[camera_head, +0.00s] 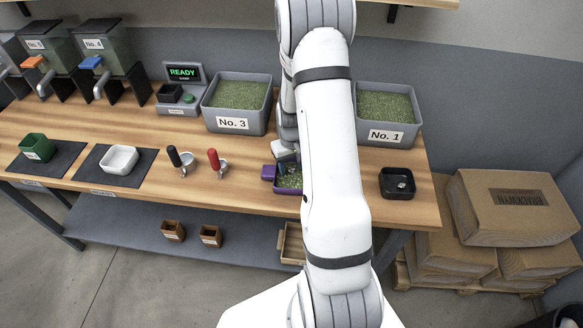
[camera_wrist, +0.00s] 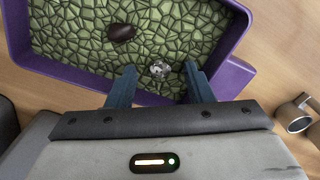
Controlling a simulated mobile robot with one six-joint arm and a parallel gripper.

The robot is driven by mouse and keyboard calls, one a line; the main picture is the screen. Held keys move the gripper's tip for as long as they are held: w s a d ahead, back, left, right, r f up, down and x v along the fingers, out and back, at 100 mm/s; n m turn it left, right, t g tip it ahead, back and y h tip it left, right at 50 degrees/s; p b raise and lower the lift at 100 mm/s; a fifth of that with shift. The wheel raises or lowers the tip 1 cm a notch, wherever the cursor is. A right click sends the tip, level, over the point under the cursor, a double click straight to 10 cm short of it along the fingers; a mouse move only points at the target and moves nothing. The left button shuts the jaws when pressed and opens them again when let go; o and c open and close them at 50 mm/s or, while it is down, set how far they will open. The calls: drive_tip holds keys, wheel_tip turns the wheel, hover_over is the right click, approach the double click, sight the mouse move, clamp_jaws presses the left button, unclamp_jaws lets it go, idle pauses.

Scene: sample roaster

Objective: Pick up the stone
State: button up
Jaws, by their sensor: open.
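A small grey, speckled stone (camera_wrist: 160,69) lies on the green beans in a purple tray (camera_wrist: 237,75) in the wrist view. My gripper (camera_wrist: 161,80) is open, its two blue fingers reaching over the tray's near wall, with the stone between the fingertips. I cannot tell whether either finger touches it. A larger dark brown piece (camera_wrist: 121,32) lies on the beans beyond and left of the stone. In the head view, the purple tray (camera_head: 290,190) is mostly hidden behind my arm and the stone cannot be made out.
A black dish (camera_head: 397,193) with a small grey piece stands right of my arm. Bins of green beans, No. 3 (camera_head: 224,122) and No. 1 (camera_head: 401,139), stand behind. A red-handled scoop (camera_head: 214,160) and a black-handled scoop (camera_head: 175,157) lie left of the tray.

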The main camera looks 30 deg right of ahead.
drive_tip(key=shift+f, duration=0.25)
drive_tip(key=shift+c, duration=0.4)
clamp_jaws()
